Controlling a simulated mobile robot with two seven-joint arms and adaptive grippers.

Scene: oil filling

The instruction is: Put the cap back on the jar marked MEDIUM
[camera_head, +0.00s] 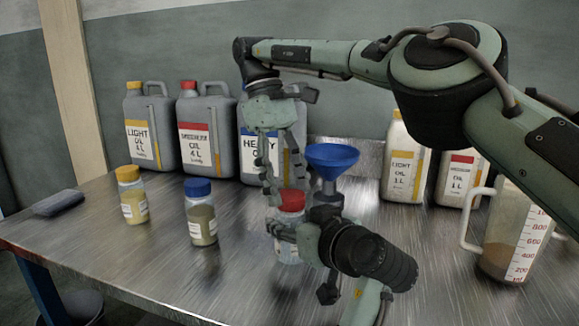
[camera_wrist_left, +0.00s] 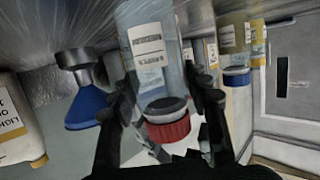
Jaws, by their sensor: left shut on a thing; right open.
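A clear jar (camera_head: 286,250) with a red cap (camera_head: 292,200) stands on the metal table near the middle; its label is not readable in the head view. My left gripper (camera_head: 284,230) is shut on the jar's body. In the left wrist view, which is upside down, the jar (camera_wrist_left: 150,55) sits between the fingers, with the red cap (camera_wrist_left: 168,131) at its mouth and a dark ring between. I cannot tell whether the cap is seated. My right gripper (camera_head: 285,188) points down from above, open, its fingertips around or just beside the red cap.
A blue funnel (camera_head: 331,157) on a stand is close behind and right of the jar. A blue-capped jar (camera_head: 201,215) and yellow-capped jar (camera_head: 132,197) stand left. Large oil jugs (camera_head: 205,135), smaller oil bottles (camera_head: 403,165) and a measuring jug (camera_head: 508,235) line the back and right.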

